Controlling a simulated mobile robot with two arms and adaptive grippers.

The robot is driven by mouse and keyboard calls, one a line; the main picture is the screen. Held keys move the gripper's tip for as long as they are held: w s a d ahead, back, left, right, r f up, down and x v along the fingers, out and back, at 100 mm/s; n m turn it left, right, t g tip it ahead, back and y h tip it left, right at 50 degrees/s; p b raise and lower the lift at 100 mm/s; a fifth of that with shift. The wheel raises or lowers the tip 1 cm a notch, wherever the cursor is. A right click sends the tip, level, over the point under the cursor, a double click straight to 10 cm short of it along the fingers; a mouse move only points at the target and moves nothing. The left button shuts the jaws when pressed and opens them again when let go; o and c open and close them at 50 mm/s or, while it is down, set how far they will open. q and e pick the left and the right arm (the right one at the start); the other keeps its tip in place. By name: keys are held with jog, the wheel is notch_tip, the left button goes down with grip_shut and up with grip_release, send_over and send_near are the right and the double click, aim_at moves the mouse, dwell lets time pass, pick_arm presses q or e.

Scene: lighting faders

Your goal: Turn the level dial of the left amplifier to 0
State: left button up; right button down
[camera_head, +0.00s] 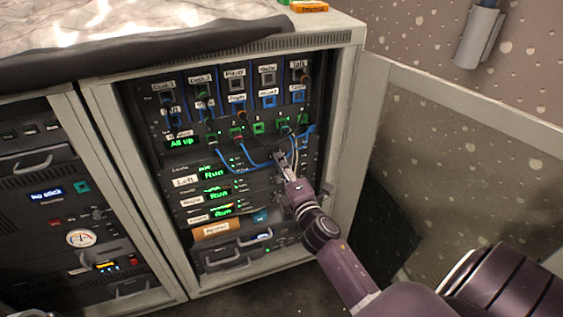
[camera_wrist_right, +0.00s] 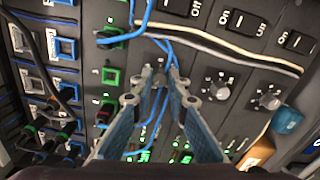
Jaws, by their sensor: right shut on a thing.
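The left amplifier (camera_head: 186,181) is the upper of three similar units in the open rack. It has a white "Left" label and a green display (camera_head: 213,173) reading "Run". My right gripper (camera_head: 281,160) reaches in from the lower right to this unit's right side. In the right wrist view, my right gripper (camera_wrist_right: 163,78) is shut on the level dial, the first in a line of similar dials. The fingers hide nearly all of the dial, so its setting cannot be read. My left gripper is not in view.
Two other dials (camera_wrist_right: 215,88) (camera_wrist_right: 268,98) sit beside the gripper, with power switches (camera_wrist_right: 242,22) opposite. Blue cables (camera_head: 232,165) and a pale cable (camera_wrist_right: 225,45) run close to the fingers. A glass door (camera_head: 470,160) stands open at right.

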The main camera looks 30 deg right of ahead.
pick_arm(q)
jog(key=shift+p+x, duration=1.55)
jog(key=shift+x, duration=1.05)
pick_arm(e)
jog(key=shift+n, duration=8.1)
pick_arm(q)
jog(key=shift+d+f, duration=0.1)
pick_arm(e)
jog(key=c, duration=1.9)
grip_release()
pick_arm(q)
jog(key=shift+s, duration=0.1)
